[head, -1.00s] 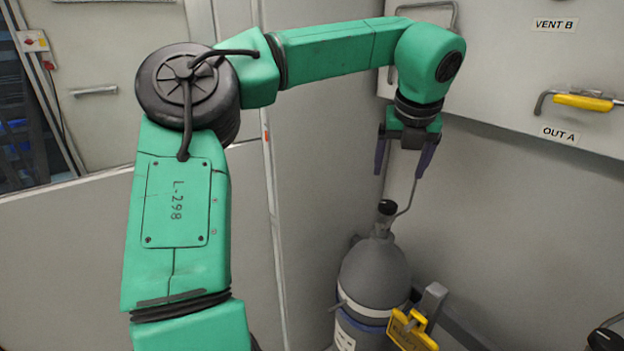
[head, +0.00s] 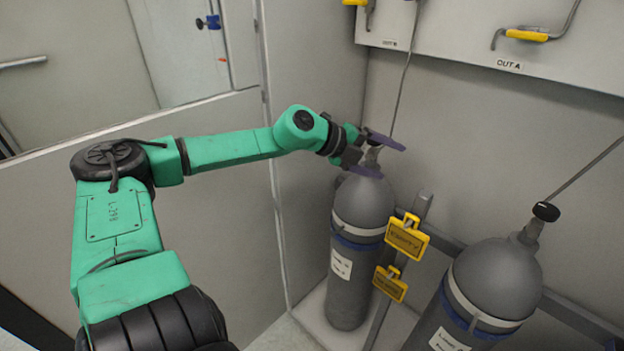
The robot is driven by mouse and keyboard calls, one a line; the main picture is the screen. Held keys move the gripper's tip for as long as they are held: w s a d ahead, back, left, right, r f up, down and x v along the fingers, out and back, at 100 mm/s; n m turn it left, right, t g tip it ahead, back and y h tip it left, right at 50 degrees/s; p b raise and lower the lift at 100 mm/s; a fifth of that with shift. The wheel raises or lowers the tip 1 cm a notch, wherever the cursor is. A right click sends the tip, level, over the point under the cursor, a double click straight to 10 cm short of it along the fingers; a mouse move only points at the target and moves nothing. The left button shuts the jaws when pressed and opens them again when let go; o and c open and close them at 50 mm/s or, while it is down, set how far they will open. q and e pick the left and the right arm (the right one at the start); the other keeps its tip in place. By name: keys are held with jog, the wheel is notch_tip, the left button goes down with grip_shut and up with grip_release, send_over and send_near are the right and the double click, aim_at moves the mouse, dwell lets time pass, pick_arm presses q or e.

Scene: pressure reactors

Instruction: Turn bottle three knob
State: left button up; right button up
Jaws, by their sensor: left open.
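A grey gas bottle (head: 362,215) with a white label stands upright in the corner. A second grey bottle (head: 497,280) with a black knob (head: 546,212) stands at the lower right. I cannot read which one is bottle three. My left gripper (head: 376,156) is at the top of the corner bottle, reaching in from the left. Its two dark purple fingers are spread, one above the other in the picture, with the bottle's valve neck between them. The gripper mostly hides that bottle's knob, and I cannot tell whether it touches. My right gripper is not in view.
Yellow tags (head: 408,236) hang on a grey post between the bottles. A rail runs behind them along the wall. Thin pipes rise from both bottles toward a wall panel (head: 470,45) with yellow-handled valves. A grey partition (head: 190,190) stands on the left.

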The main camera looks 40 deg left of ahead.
pick_arm(q)
jog(key=s+a+f+n+t+y, duration=0.2)
jog(key=a+f+n+t+y, duration=0.4)
jog(key=f+n, duration=0.55)
jog(key=s+f+n+g+y, duration=0.4)
jog(key=s+f+n+g, duration=0.3)
jog(key=f, duration=0.6)
jog(key=s+n, duration=0.2)
jog(key=s, duration=0.1)
